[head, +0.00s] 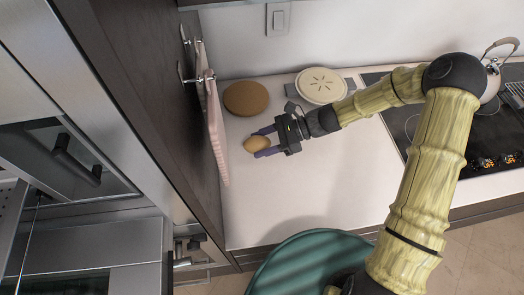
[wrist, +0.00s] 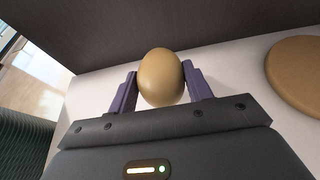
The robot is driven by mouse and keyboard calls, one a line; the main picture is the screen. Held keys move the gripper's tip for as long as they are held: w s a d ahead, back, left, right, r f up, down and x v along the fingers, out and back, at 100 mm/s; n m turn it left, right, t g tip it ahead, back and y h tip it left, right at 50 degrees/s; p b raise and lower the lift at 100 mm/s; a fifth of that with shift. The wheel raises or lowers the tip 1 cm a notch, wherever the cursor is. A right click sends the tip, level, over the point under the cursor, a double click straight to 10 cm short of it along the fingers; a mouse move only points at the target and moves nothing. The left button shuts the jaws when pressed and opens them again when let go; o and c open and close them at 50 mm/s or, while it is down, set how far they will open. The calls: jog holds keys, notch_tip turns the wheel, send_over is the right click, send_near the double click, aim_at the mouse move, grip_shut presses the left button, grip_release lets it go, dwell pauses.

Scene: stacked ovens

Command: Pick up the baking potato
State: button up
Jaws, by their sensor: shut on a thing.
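The baking potato (head: 256,143) is a smooth, tan, rounded thing above the white counter at its left end. In the wrist view the potato (wrist: 161,78) sits between the two purple fingers of my gripper (wrist: 160,88), with a finger against each side. In the head view my gripper (head: 262,142) reaches in from the right and is shut on the potato. I cannot tell exactly how far the potato is above the counter.
A round brown board (head: 246,98) lies behind the potato, also at the right in the wrist view (wrist: 298,72). A pale pie dish (head: 321,85) stands behind my wrist. A dark cabinet side with a hanging pink towel (head: 214,120) bounds the left. The counter front is clear.

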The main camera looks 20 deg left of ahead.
jog(key=w+d+b, duration=0.1)
jog(key=w+d, duration=0.2)
jog(key=d, duration=0.2)
jog(key=w+d+b, duration=0.1)
jog(key=w+d, duration=0.2)
jog(key=d, duration=0.3)
jog(key=w+d+b, duration=0.2)
jog(key=w+d, duration=0.1)
jog(key=d, duration=0.3)
jog(key=shift+w+d, duration=0.1)
jog(key=shift+w, duration=0.1)
